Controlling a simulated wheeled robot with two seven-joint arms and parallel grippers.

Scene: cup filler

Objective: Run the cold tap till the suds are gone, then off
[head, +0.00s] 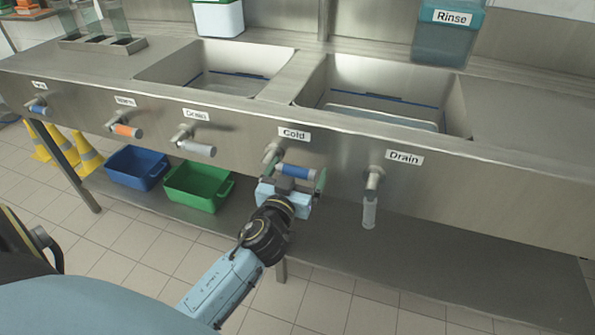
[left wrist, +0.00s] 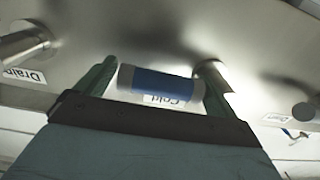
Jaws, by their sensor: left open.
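The cold tap's blue handle (head: 295,171) sticks out sideways to the right from the sink front, under the "Cold" label (head: 294,134). My left gripper (head: 297,174) is open at this handle, with one green finger near each end of it. In the left wrist view the blue handle (left wrist: 160,83) lies between the two fingers, and I cannot tell whether they touch it. The right basin (head: 455,105) holds a pale surface low inside; I cannot tell whether it is suds. No stream of water is visible. My right gripper is not in view.
The right drain handle (head: 369,211) hangs down to the right of the cold tap. To the left are another drain handle (head: 198,149) and an orange warm handle (head: 126,131). Green (head: 200,186) and blue (head: 137,168) bins stand on the lower shelf.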

